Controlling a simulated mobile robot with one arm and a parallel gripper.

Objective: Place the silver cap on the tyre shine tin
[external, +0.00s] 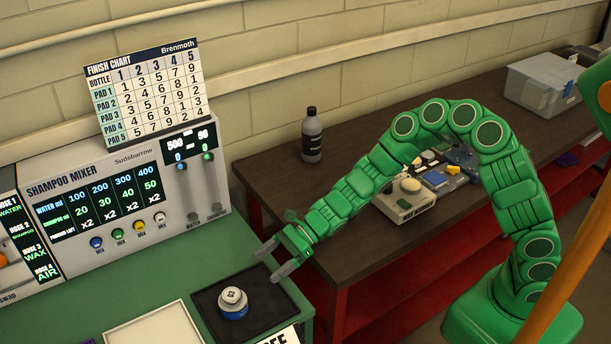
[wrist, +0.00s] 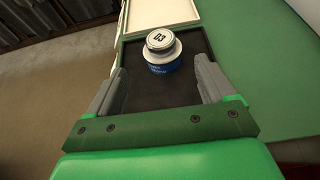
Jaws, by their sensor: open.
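The tyre shine tin (external: 234,313) is a small round tin with a blue label, standing on a dark tray (external: 262,318). The silver cap (external: 233,295) lies on top of it, pale with a dark mark. In the wrist view the cap (wrist: 158,38) reads "03" and sits over the tin (wrist: 163,68), which looks upright. I cannot tell whether the cap is fully seated. My gripper (external: 270,267) is open and empty, above and behind the tin, apart from it. In the wrist view its fingers (wrist: 161,78) are spread, with the tin beyond them.
A white tray (external: 152,328) lies left of the dark tray on the green counter. The shampoo mixer (external: 120,200) stands behind. On the brown bench are a grey bottle (external: 312,137), a wax warmer (external: 402,205) and a lidded grey box (external: 540,88).

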